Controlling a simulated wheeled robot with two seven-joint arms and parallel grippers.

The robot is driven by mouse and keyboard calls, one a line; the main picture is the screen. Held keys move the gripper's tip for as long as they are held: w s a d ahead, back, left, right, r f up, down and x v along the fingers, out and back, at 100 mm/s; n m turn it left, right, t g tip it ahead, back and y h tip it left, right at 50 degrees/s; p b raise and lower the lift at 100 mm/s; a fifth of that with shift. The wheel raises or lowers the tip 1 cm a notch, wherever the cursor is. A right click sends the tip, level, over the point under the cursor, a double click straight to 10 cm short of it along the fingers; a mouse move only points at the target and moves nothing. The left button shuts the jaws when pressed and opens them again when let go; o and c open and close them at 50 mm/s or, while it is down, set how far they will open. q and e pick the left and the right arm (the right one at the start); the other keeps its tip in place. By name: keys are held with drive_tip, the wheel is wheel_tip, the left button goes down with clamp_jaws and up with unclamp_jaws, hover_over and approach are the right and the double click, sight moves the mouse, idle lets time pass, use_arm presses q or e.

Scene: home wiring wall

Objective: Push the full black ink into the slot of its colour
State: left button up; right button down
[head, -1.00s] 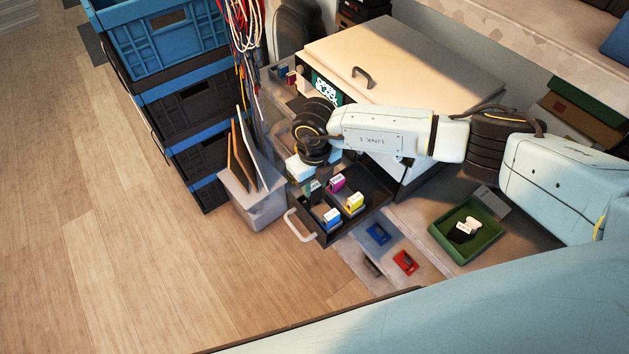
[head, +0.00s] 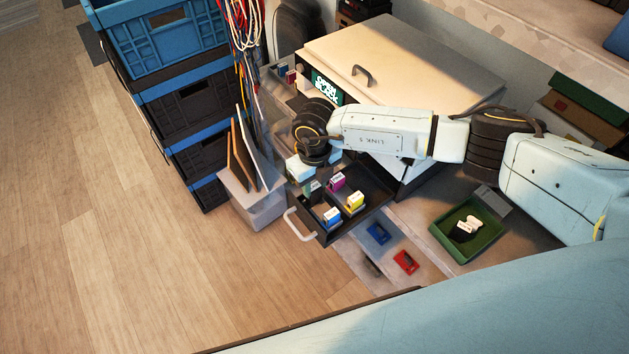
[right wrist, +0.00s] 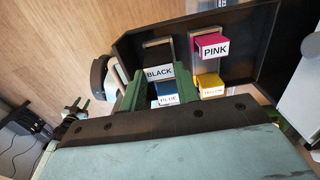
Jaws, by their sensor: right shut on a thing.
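The open black printer drawer (head: 322,238) holds a pink ink (head: 337,181), a yellow ink (head: 354,202) and a blue ink (head: 332,216). My right gripper (right wrist: 157,84) is over the drawer's left part, its green fingers shut on the black ink (right wrist: 159,73), whose BLACK label shows between them. The blue ink (right wrist: 168,99) shows close by, partly hidden by the fingers. The pink ink (right wrist: 212,48) and yellow ink (right wrist: 210,87) stand to the right. How deep the black ink sits in its slot is hidden. My left gripper is not in view.
A green tray (head: 463,251) with a black-and-white item (head: 466,230) stands to the right. Small blue (head: 378,234) and red (head: 406,262) items lie in front of the drawer. A grey bin with upright boards (head: 262,211) and stacked crates (head: 185,110) stand to the left.

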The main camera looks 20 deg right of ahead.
sight(314, 188)
drive_tip(key=shift+f+b, duration=1)
drive_tip(key=shift+f, duration=0.35)
drive_tip(key=c, duration=0.9)
unclamp_jaws()
drive_tip(key=shift+c, duration=0.2)
drive_tip(key=shift+r, duration=0.15)
wheel_tip(314, 188, up, 13)
drive_tip(key=shift+p, duration=0.4)
